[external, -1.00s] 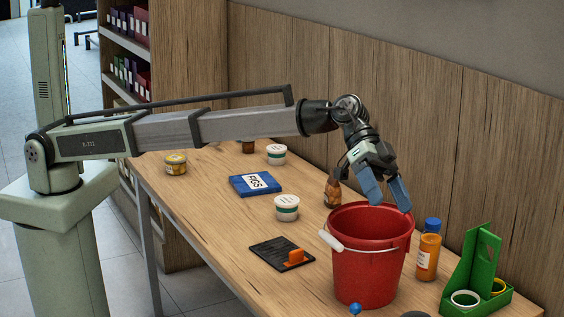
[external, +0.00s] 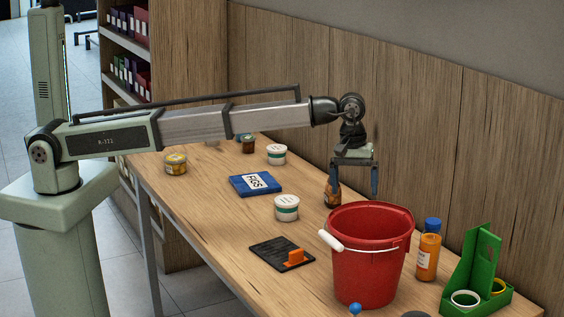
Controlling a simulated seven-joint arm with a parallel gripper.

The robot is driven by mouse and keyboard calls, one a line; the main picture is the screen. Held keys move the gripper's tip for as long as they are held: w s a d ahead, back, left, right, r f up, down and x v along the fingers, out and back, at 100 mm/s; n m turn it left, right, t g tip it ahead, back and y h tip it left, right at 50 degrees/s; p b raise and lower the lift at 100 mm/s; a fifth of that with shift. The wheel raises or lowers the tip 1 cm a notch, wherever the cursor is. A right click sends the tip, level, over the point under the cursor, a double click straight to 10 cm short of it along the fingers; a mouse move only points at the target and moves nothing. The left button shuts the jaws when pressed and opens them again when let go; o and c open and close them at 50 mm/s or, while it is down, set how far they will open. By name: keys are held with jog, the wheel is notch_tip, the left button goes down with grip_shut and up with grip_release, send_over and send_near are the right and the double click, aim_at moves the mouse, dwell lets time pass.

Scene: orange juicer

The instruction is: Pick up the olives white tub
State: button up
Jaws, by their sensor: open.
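Two white tubs with green bands stand upright on the table. One tub (external: 287,208) is near the middle, left of the red bucket. The other tub (external: 277,154) is farther back, beyond the blue FIGS packet. Their labels are too small to read, so I cannot tell which is the olives tub. My gripper (external: 355,196) is open and empty, fingers pointing down. In the picture it is just above the back of the bucket and in front of the brown bottle, to the right of both tubs.
The red bucket (external: 366,262) with a white-gripped handle is a tall obstacle. A brown bottle (external: 332,192), blue FIGS packet (external: 255,184), black board with an orange piece (external: 282,254), orange bottle (external: 428,252), green caddy (external: 478,275) and yellow tub (external: 175,163) stand around. The wooden wall (external: 420,130) bounds the back.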

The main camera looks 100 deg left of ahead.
jog(key=shift+n+g+y, duration=0.4)
jog(key=shift+n+g, duration=0.1)
jog(key=shift+n, duration=0.1)
jog(key=s+f, duration=0.1)
jog(key=f, duration=0.2)
jog(key=s+f, duration=0.1)
jog(key=f, duration=0.2)
jog(key=s+f, duration=0.1)
jog(key=f, duration=0.2)
jog(key=shift+a+f, duration=0.1)
jog(key=shift+a, duration=0.1)
jog(key=shift+w+a+f, duration=0.1)
jog(key=shift+w+f, duration=0.1)
jog(key=shift+f, duration=1.1)
jog(key=shift+w+f, duration=0.15)
jog(key=shift+f, duration=1.15)
jog(key=c, duration=1)
